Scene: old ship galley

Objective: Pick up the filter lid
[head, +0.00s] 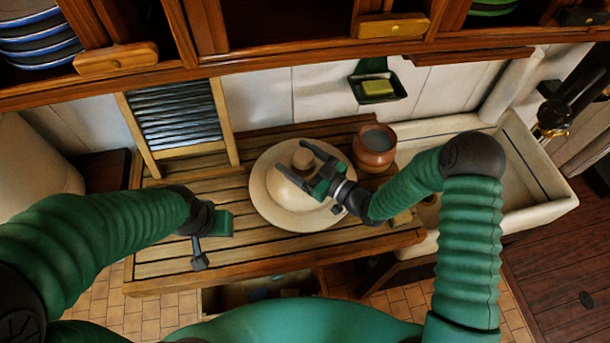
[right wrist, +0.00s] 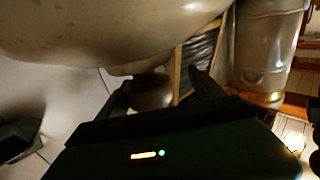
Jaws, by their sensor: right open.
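The filter lid (head: 280,190) is a round, cream dome with a small knob (head: 302,158) on top. It sits on a wide, pale round piece on the slatted wooden board. My right gripper (head: 294,159) is open over the lid, with its fingers on either side of the knob. In the right wrist view the knob (right wrist: 152,90) shows between the two dark fingers, with the pale lid (right wrist: 110,30) filling the top. Contact cannot be made out. My left gripper (head: 208,238) is low over the board's left part; its jaw opening is unclear.
A brown pot (head: 374,150) stands close to the right of the lid. A washboard (head: 178,115) leans at the back left. A white sink (head: 520,200) is at the right. A soap dish (head: 378,88) hangs on the wall below the wooden shelf (head: 290,60).

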